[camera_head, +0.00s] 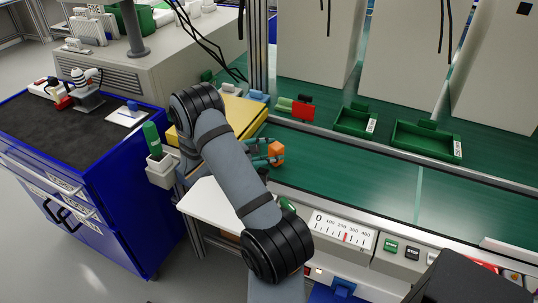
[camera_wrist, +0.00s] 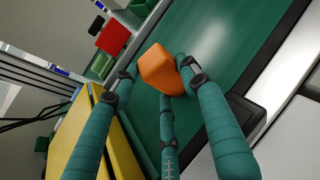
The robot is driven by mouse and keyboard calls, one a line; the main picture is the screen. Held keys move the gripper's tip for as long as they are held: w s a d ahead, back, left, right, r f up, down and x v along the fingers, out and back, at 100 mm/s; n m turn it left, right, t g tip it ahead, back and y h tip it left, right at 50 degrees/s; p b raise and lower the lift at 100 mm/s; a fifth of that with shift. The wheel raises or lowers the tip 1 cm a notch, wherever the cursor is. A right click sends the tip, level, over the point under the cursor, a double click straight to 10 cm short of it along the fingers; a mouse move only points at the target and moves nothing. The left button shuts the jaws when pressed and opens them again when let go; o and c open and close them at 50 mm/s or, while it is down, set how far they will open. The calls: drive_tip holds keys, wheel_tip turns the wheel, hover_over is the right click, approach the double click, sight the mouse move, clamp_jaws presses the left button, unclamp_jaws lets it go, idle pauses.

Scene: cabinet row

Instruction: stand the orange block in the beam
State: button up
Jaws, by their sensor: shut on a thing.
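The orange block (camera_head: 276,149) is at the tips of my gripper (camera_head: 270,156), above or on the left part of the green belt (camera_head: 350,165). In the wrist view the orange block (camera_wrist: 158,66) sits tilted in the picture between the teal fingers of my gripper (camera_wrist: 160,75), which are shut on it. I cannot tell whether its underside touches the belt. A pale green strip (camera_head: 419,195) crosses the belt farther right, apart from the block; it may be the beam.
Two green trays (camera_head: 355,120) (camera_head: 428,141) stand behind the belt. A red block (camera_head: 302,109) is behind my gripper, and a yellow box (camera_head: 232,115) is left of it. A scale panel (camera_head: 343,233) and buttons (camera_head: 391,246) line the front. The belt between block and strip is clear.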

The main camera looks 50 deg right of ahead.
drive_tip(key=shift+f, duration=0.35)
drive_tip(key=shift+f, duration=0.15)
drive_tip(key=o, duration=0.9)
drive_tip(key=shift+o, duration=0.2)
drive_tip(key=shift+a+r, duration=0.25)
drive_tip(key=v, duration=1.1)
drive_tip(key=shift+a, duration=0.25)
